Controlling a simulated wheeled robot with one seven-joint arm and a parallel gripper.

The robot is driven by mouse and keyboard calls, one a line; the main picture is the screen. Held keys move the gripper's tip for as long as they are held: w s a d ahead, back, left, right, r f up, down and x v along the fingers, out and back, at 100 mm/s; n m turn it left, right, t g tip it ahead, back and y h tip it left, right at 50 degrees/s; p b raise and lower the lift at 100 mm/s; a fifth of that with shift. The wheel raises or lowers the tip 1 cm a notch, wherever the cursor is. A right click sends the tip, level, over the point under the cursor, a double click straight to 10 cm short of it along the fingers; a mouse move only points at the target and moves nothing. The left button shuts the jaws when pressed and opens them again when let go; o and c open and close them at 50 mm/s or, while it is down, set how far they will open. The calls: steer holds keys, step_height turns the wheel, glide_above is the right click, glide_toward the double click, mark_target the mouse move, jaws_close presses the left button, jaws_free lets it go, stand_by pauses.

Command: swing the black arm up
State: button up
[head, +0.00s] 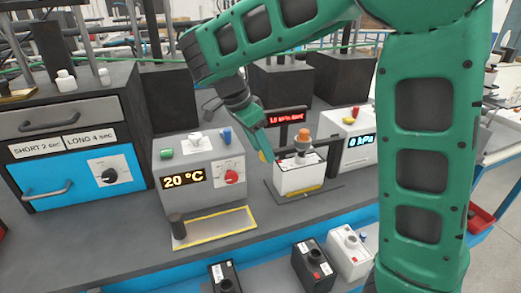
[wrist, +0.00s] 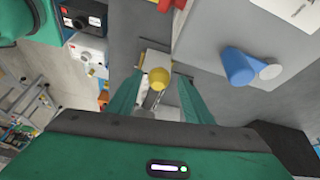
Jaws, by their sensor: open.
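A yellow ball knob (wrist: 159,77) sits between the two green fingers of my gripper (wrist: 157,88) in the wrist view. The fingers are open, one on each side of it; contact with it cannot be told. An orange knob (head: 303,135) stands above the white unit.
A grey box reading 20 °C (head: 205,170) stands left, with a yellow-edged pad (head: 213,228) in front. A 0 kPa box (head: 350,140) stands right, and a red display (head: 286,116) behind. Several batteries (head: 312,264) stand on a lower shelf. A blue knob (wrist: 238,66) is right in the wrist view.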

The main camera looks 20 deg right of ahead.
steer(key=shift+d+f, duration=0.2)
steer(key=shift+f, duration=0.25)
jaws_close()
steer(key=shift+a+r, duration=0.1)
steer(key=shift+r, duration=0.1)
